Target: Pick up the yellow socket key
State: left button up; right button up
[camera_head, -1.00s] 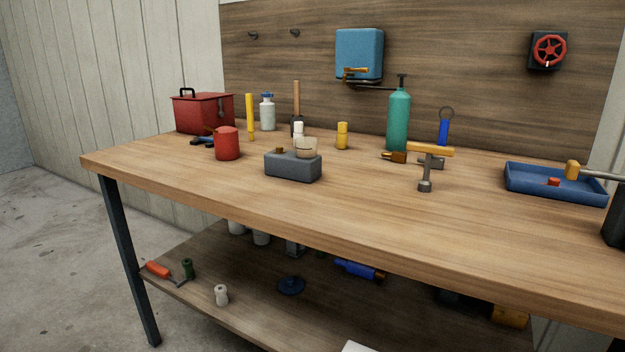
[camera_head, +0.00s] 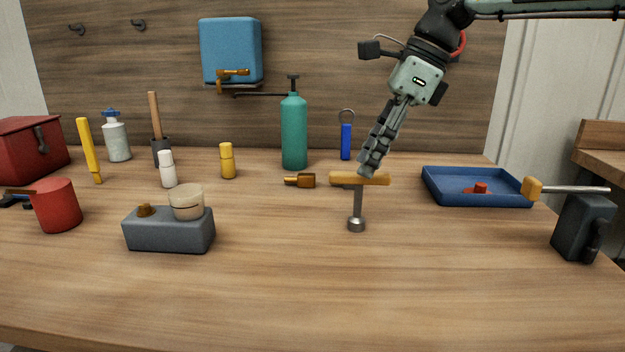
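The yellow socket key (camera_head: 358,181) stands upright on the workbench right of the middle, with a yellow crossbar on top, a metal shaft and a round metal socket at the bottom. My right gripper (camera_head: 369,168) comes down from the upper right, its fingers pointing down at the crossbar. The fingertips are at or just above the crossbar; contact cannot be made out. The fingers are seen nearly edge-on, so their opening is unclear. My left gripper is out of view.
A green bottle (camera_head: 294,132) and blue tool (camera_head: 346,141) stand behind the key. A brown-tipped piece (camera_head: 300,181) lies left of it. A blue tray (camera_head: 470,202) and dark block (camera_head: 583,228) are right. A grey block (camera_head: 168,236) is left. The front bench (camera_head: 330,300) is clear.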

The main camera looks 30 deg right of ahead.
aim_at(355, 183)
jog(key=shift+a+f, duration=0.1)
jog(key=shift+f, duration=0.2)
jog(key=shift+x, duration=3.55)
jog(key=shift+s, duration=0.1)
grip_shut()
